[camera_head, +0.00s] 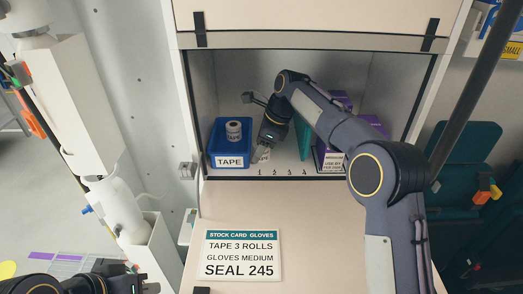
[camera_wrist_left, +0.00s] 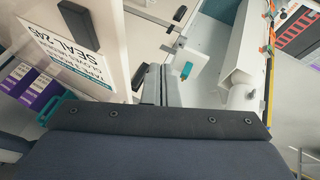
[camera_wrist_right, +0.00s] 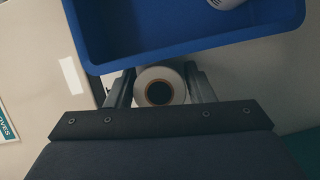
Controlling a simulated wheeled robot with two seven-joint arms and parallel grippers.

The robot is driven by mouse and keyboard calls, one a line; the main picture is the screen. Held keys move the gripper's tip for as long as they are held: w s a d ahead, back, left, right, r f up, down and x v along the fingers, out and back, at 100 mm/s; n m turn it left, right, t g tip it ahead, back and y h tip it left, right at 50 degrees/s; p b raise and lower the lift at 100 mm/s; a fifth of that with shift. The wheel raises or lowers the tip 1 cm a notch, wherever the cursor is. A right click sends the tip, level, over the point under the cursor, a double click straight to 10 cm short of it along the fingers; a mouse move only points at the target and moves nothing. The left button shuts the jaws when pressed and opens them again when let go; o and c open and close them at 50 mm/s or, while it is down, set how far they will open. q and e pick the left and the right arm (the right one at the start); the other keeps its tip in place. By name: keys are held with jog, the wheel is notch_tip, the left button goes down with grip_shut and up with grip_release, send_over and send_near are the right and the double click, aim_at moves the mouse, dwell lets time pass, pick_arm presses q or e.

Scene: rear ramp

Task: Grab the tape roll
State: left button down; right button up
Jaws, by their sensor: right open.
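A white tape roll (camera_wrist_right: 160,87) with a dark core stands between the two fingers of my right gripper (camera_wrist_right: 160,76) in the right wrist view. The fingers are open on either side of it; I cannot tell if they touch it. In the head view this roll (camera_head: 264,156) is partly hidden by my right gripper (camera_head: 259,153), inside the cabinet just right of the blue bin labelled TAPE (camera_head: 229,161). Another white roll (camera_head: 234,130) stands in that bin. My left gripper (camera_head: 149,287) is low at the left, its fingers together and empty in the left wrist view (camera_wrist_left: 161,85).
Purple boxes (camera_head: 333,160) and a teal item (camera_head: 304,138) stand at the right in the cabinet (camera_head: 200,95). The blue bin (camera_wrist_right: 180,45) is close beyond my right fingers.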

jog(key=shift+f, duration=0.2)
jog(key=c, duration=0.6)
jog(key=shift+r, duration=0.15)
